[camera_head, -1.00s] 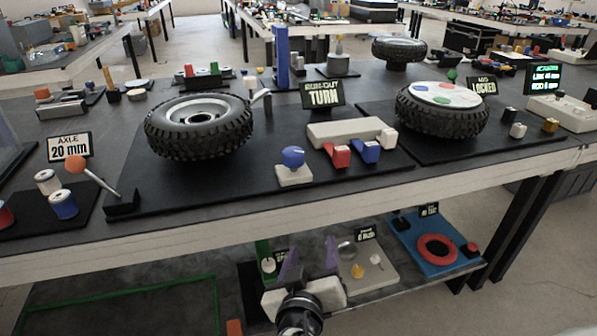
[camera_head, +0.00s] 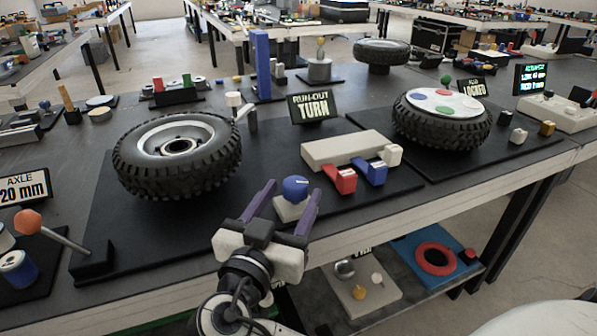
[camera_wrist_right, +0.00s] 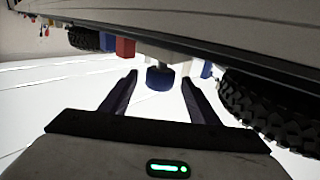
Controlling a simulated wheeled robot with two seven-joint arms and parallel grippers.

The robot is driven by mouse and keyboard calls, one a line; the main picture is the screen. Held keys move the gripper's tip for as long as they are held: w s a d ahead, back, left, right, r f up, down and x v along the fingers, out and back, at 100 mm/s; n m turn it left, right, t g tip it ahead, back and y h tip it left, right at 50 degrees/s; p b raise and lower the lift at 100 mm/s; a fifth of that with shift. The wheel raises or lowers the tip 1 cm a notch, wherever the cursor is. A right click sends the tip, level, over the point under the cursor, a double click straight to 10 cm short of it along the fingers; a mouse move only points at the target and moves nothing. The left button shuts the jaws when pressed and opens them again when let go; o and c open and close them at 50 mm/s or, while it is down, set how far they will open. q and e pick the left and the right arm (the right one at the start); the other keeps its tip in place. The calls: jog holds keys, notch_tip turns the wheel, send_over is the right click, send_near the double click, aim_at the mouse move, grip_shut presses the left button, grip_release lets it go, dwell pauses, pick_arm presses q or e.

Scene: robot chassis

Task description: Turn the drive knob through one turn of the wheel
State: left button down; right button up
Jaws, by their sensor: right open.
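The drive knob (camera_head: 295,186) is blue, on a small white base (camera_head: 290,211) at the front of the black mat. It also shows in the right wrist view (camera_wrist_right: 160,78), ahead of and between my finger tips. The wheel (camera_head: 135,178), a black tyre with a silver rim, lies tilted on the mat to the left of the knob. My right gripper (camera_head: 295,190) is open and empty, its purple fingers pointing toward the knob, one on each side of it in the head view. No contact with the knob shows. My left gripper is out of view.
A sign (camera_head: 314,107) reading "RUN-OUT TURN" stands behind the knob. A pale block (camera_head: 340,148) with red (camera_head: 341,179) and blue (camera_head: 371,173) pieces stands right of it. A second tyre (camera_head: 440,128) with a coloured disc is farther right. An orange-tipped lever (camera_head: 60,235) is at left.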

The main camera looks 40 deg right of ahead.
aim_at(302, 176)
jog(key=x, duration=0.7)
jog(key=shift+d+f, duration=0.1)
jog(key=c, duration=1)
